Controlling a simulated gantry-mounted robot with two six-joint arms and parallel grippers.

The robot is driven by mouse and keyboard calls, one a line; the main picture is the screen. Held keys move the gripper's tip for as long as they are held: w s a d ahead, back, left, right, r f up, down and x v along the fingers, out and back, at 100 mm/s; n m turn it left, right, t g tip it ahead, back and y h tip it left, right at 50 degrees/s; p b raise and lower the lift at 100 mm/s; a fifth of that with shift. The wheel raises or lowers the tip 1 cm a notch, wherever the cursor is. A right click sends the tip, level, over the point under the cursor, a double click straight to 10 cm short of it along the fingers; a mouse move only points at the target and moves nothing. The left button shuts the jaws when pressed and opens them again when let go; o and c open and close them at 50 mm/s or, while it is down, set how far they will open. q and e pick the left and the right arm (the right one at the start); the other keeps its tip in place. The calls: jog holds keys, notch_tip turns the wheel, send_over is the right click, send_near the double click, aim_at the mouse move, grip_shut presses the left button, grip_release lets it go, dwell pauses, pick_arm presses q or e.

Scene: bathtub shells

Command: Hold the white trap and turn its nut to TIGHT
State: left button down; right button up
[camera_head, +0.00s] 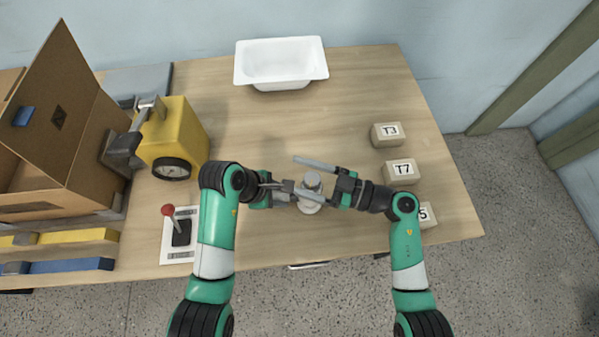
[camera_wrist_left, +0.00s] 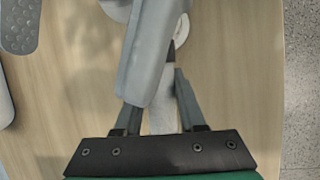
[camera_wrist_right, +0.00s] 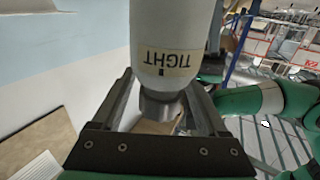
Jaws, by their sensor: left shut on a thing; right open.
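The white trap (camera_head: 312,181) stands upright on the table at the middle front in the head view. In the right wrist view its white body (camera_wrist_right: 172,25) carries a label reading TIGHT (camera_wrist_right: 165,62), upside down, with a small dark mark. A grey collar (camera_wrist_right: 162,106) shows at the body's end. My left gripper (camera_head: 289,188) reaches in from the left and is shut on a pale part of the trap (camera_wrist_left: 162,112). My right gripper (camera_head: 332,184) is open from the right, its fingers on either side of the trap. Whether they touch it is unclear.
A white tub (camera_head: 281,64) sits at the back. Blocks T3 (camera_head: 388,134), T7 (camera_head: 400,171) and a partly hidden one (camera_head: 428,215) line the right side. A yellow gauge device (camera_head: 185,135), a red-knobbed lever (camera_head: 181,230) and a cardboard box (camera_head: 60,165) stand left.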

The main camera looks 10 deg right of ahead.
grip_shut()
jog(key=shift+s+a+f+n+g+y, duration=0.15)
jog(key=shift+n+g+y, duration=0.25)
jog(key=shift+n+g, duration=0.7)
jog(key=shift+s+r+n+g+y, duration=0.15)
jog(key=shift+n+g+y, duration=0.4)
jog(key=shift+g, duration=0.95)
jog(key=shift+s+f+n+g, duration=0.1)
jog(key=shift+s+n+g, duration=0.15)
jog(key=shift+n+g, duration=0.65)
grip_release()
jog(key=d, duration=0.7)
jog(key=shift+s+d, duration=0.25)
